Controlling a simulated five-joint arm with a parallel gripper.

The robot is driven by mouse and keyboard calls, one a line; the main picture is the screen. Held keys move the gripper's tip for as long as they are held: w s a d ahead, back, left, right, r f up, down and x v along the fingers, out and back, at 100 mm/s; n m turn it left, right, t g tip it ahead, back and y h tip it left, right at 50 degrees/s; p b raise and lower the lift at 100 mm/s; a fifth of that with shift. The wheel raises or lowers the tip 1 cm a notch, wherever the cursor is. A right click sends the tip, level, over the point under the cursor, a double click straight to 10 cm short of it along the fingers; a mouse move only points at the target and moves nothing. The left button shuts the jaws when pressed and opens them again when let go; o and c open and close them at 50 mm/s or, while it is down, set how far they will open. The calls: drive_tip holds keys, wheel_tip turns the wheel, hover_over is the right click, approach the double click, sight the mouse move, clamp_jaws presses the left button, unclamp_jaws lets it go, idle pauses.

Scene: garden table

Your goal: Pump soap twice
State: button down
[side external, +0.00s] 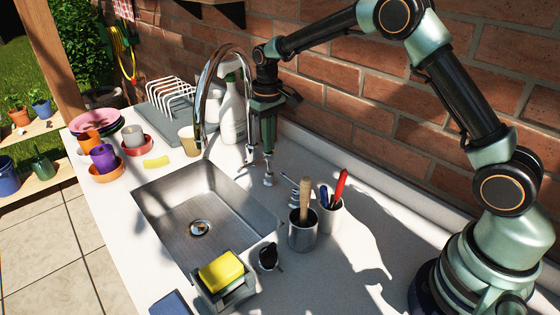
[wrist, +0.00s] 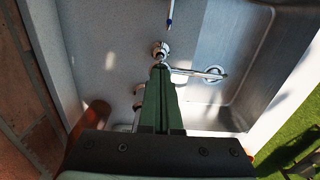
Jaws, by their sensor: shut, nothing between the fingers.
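A small chrome soap pump (side external: 268,179) stands on the white counter behind the sink, close to the foot of the tall faucet. In the wrist view its round chrome top (wrist: 160,48) shows just beyond my fingertips. My gripper (side external: 268,151) points straight down above the pump, fingers together and empty. Its green fingers also show in the wrist view (wrist: 161,70). The tips are very near the pump head; I cannot tell if they touch it.
The chrome faucet (side external: 208,95) arches close to the left of my gripper over the steel sink (side external: 185,225). A white spray bottle (side external: 232,118) stands behind. Utensil cups (side external: 302,236) and a sponge (side external: 221,271) are in front. The brick wall (side external: 400,110) is close behind.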

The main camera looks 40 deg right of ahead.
drive_tip(key=shift+f, duration=0.7)
drive_tip(key=shift+r, duration=1.2)
drive_tip(key=shift+f, duration=1.15)
idle(0.6)
drive_tip(key=shift+r, duration=1.15)
drive_tip(key=shift+r, duration=3)
drive_tip(key=shift+r, duration=0.1)
